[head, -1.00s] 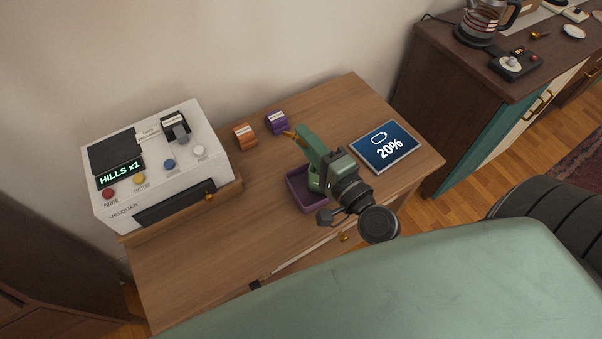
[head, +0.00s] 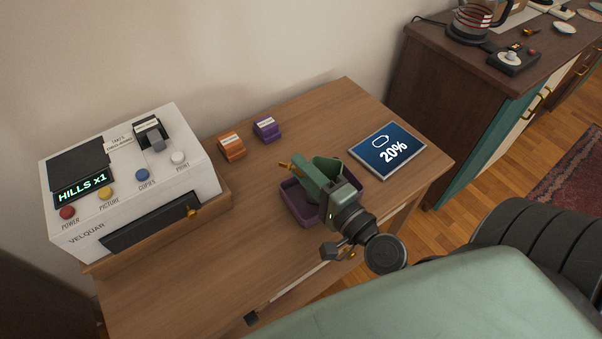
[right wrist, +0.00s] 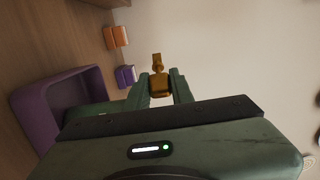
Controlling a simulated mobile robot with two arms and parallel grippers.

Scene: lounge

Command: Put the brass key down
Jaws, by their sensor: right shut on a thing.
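My right gripper (head: 297,166) is shut on the brass key (head: 285,164). The key sticks out from the fingertips and is held above the desk by the far side of a purple tray (head: 292,208). In the right wrist view the key (right wrist: 158,80) sits between the two green fingers, with the purple tray (right wrist: 60,92) to the left. The gripper and wrist hide part of the tray's inside. My left gripper is in neither view.
On the wooden desk (head: 190,270), a white Velquar machine (head: 150,200) stands left. Orange (head: 232,148) and purple (head: 267,130) blocks stand behind the tray. Bare desk lies between machine and tray.

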